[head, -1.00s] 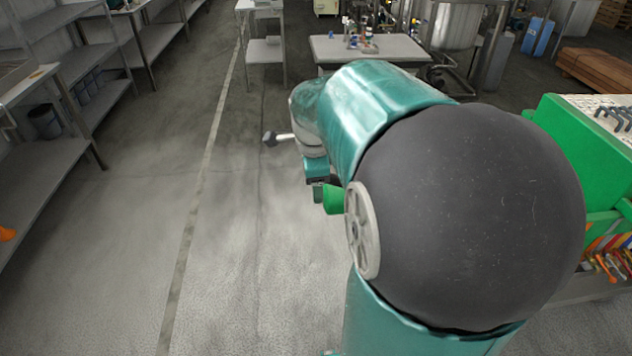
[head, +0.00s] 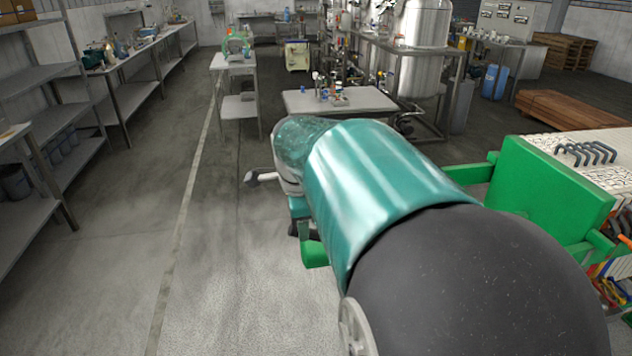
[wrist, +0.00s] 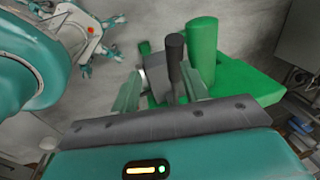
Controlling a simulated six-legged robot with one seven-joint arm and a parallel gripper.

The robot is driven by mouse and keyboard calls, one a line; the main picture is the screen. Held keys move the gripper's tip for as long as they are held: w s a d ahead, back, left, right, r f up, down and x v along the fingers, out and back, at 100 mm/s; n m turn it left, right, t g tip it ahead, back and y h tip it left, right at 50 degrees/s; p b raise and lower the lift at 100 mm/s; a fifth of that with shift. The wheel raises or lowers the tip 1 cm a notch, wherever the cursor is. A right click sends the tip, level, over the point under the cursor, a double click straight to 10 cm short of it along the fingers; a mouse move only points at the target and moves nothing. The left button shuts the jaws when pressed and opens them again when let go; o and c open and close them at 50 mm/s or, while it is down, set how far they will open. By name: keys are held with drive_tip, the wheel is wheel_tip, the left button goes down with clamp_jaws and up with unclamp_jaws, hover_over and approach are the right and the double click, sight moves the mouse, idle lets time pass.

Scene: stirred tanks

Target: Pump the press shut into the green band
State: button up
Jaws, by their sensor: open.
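A green press (head: 550,190) stands at the right in the head view, with an upright plate and bars reaching left behind my arm. The wrist view shows a green block (wrist: 245,80), a thick green post (wrist: 202,50) and a dark upright handle (wrist: 176,58), which look like parts of it. My gripper (wrist: 163,88) is open, and the handle appears between its two pale green fingers. I cannot tell whether they touch it. My arm hides the gripper in the head view. A small green piece (head: 314,254) shows below my arm. I can make out no green band or gauge.
A small table with bottles (head: 345,102) and a steel tank (head: 418,65) are behind. Shelving (head: 35,90) lines the left. The floor at left centre is clear.

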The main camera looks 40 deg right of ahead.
drive_tip(key=s+d+r, duration=0.2)
drive_tip(key=s+r, duration=0.1)
drive_tip(key=r, duration=0.6)
drive_tip(key=shift+s+r, duration=0.35)
drive_tip(key=shift+r, duration=0.05)
idle(0.5)
idle(0.6)
drive_tip(key=s+a+f+n+t, duration=0.1)
drive_tip(key=a+f+n, duration=0.2)
drive_tip(key=a+n, duration=0.5)
drive_tip(key=s+a+f+n+t+y, duration=0.1)
drive_tip(key=s+a+f+n, duration=0.1)
drive_tip(key=a+n, duration=0.6)
drive_tip(key=s+a+f+n+t, duration=0.1)
drive_tip(key=a+f+n, duration=0.3)
drive_tip(key=a+n, duration=0.4)
drive_tip(key=shift+s+a+f+n+t+y, duration=0.25)
drive_tip(key=shift+a+n+t+y, duration=0.2)
drive_tip(key=shift+a, duration=0.45)
drive_tip(key=shift+d, duration=0.1)
